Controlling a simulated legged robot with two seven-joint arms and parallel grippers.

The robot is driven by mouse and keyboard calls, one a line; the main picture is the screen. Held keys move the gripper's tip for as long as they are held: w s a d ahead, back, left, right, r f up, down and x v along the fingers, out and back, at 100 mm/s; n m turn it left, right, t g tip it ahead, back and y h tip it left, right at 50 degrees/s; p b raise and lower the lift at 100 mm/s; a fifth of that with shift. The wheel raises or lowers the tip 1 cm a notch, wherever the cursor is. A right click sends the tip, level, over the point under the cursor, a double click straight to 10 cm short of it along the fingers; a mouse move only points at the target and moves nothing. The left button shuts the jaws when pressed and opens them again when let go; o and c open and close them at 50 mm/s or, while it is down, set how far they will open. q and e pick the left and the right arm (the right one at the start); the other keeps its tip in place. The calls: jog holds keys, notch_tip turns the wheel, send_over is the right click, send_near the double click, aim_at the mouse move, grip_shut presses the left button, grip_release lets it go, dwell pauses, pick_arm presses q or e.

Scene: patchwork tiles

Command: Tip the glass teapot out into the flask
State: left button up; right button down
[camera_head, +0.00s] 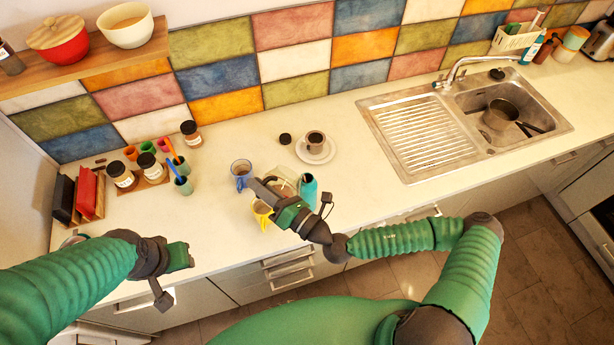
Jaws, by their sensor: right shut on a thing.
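The glass teapot (285,176) shows as a clear, brownish shape just behind my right gripper, partly hidden by it. My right gripper (262,190) is shut on the teapot above the front part of the counter. The teal flask (308,187) stands upright just right of the teapot, close to it; whether they touch I cannot tell. The flask's lower part is partly hidden by my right wrist. My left gripper (183,257) is over the counter's front edge at the left, away from these things; its fingers are too unclear to tell open or shut.
A yellow cup (263,214) stands just below my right gripper, and a blue-grey mug (241,171) left of it. Jars (121,176) crowd the left; the sink (515,118) is right. The left-middle counter is clear.

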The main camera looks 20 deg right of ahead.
jog(key=shift+w+d+r+m+p, duration=0.15)
jog(key=shift+d+r+m+p, duration=0.15)
jog(key=shift+r+m+p, duration=0.15)
jog(key=shift+w+d+r, duration=0.1)
jog(key=shift+d+r, duration=0.05)
jog(key=shift+r, duration=0.15)
jog(key=shift+w+d+r+m+p, duration=0.15)
jog(key=shift+d+r+m+p, duration=0.15)
jog(key=shift+p, duration=0.2)
jog(key=shift+w+d+r+m, duration=0.1)
jog(key=shift+d+r+m, duration=0.05)
jog(key=shift+r+m, duration=0.1)
jog(key=shift+w+d+r+m+t+p, duration=0.2)
jog(key=shift+m+t+p, duration=0.1)
jog(key=shift+p, duration=0.15)
